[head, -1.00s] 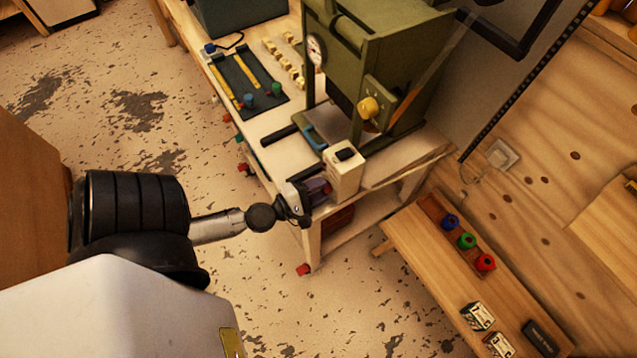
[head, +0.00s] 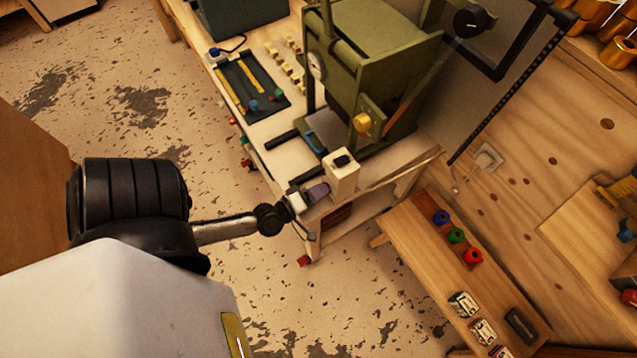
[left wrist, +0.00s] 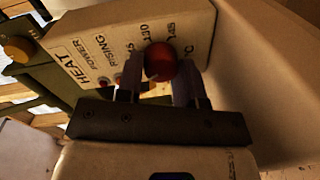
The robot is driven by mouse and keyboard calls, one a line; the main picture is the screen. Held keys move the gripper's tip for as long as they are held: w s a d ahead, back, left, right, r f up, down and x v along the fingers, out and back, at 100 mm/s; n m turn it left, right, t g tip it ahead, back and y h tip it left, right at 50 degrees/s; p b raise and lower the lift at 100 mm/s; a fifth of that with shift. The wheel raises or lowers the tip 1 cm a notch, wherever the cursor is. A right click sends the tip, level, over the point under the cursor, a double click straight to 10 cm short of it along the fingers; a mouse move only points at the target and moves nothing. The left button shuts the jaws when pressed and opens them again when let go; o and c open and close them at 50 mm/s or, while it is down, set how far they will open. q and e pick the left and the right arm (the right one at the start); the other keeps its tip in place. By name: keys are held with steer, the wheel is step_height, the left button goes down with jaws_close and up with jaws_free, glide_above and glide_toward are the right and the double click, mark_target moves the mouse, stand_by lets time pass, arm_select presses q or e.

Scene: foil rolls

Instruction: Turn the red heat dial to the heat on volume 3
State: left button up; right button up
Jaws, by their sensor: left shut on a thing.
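The heat control box (head: 342,176) is a cream box with a black switch on top, at the near corner of the workbench in the head view. In the left wrist view its face (left wrist: 90,50) reads HEAT, POWER and RISING, with several numbers beside the dial. The red heat dial (left wrist: 160,62) is a round knob on that face. My left gripper (left wrist: 160,85) has its fingers on either side of the dial and is shut on it. In the head view the left gripper (head: 312,195) meets the box, and the dial is hidden. My right gripper is not in view.
A green press (head: 375,60) with a yellow knob (head: 362,123) stands behind the box. Open floor (head: 120,130) lies at the left.

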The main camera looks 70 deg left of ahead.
arm_select(q)
steer(key=shift+m, duration=0.3)
stand_by(0.4)
steer(key=o, duration=0.9)
steer(key=shift+s+d+r, duration=0.2)
steer(key=shift+s+d, duration=0.15)
steer(key=shift+s, duration=1.9)
steer(key=shift+s+d+r, duration=0.15)
steer(key=shift+s+d, duration=0.25)
steer(key=shift+s, duration=1.9)
steer(key=shift+s+d+r, duration=0.2)
steer(key=shift+s+d, duration=0.15)
steer(key=shift+s, duration=1.9)
